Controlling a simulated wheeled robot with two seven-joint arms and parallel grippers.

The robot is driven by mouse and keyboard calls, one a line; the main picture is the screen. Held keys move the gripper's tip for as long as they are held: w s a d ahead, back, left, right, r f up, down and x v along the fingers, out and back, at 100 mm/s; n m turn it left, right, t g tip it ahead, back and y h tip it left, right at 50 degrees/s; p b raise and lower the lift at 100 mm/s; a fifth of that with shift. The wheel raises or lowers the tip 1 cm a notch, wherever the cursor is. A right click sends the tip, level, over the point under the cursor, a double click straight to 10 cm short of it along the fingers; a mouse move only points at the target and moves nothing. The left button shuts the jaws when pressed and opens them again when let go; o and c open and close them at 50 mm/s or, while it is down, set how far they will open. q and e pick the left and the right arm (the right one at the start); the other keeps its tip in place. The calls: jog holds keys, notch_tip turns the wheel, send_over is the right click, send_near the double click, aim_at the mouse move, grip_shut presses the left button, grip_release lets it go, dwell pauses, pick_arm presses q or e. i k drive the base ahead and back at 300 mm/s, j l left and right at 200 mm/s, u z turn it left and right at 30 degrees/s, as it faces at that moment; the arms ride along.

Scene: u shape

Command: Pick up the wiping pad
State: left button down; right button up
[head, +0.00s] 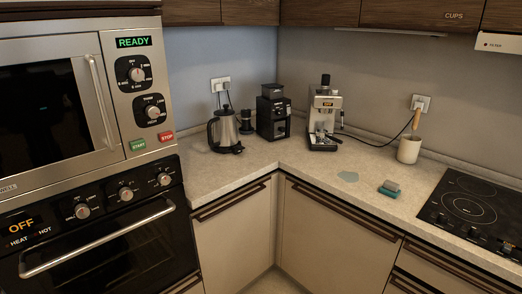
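The wiping pad (389,189) lies on the right stretch of the counter, close to its front edge. It looks teal at the bottom with a grey upper part.
The black cooktop (470,207) is right of the pad. A beige utensil pot (409,149) stands behind it. The espresso machine (324,118), grinder (273,112) and kettle (224,130) stand further left. An oven and microwave (60,100) fill the left side.

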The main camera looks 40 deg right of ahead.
aim_at(390, 188)
jog(key=z, duration=2.15)
jog(key=i+l, duration=0.4)
jog(key=i, duration=0.1)
